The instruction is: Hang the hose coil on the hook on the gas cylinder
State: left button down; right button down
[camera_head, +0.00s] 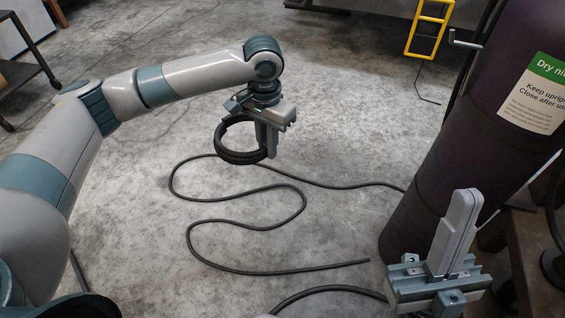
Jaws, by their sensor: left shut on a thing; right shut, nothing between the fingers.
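A black hose coil (236,156) hangs from my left gripper (268,152), which is shut on its right side above the floor, left of the cylinder. A dark purple gas cylinder (443,163) with a green and white label stands at the right. A grey metal hook (465,42) sticks out to the left of the cylinder near its upper part. The coil is well apart from the hook and lower in the picture. My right gripper (467,198) is shut and empty, pointing up in front of the cylinder's lower part.
A long loose dark hose (297,211) winds across the concrete floor below the coil. A yellow frame (428,30) stands behind the hook. A dark cart (28,72) is at the far left. The floor between coil and cylinder is otherwise open.

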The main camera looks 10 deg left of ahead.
pick_arm(q)
jog(key=s+a+r+n, duration=0.1)
jog(key=r, duration=0.1)
jog(key=s+a+r+n, duration=0.1)
jog(key=r, duration=0.1)
jog(key=a+r+n, duration=0.1)
jog(key=r+n, duration=0.1)
jog(key=r, duration=0.1)
jog(key=shift+s+a, duration=0.15)
jog(key=shift+s, duration=0.25)
jog(key=shift+f, duration=0.1)
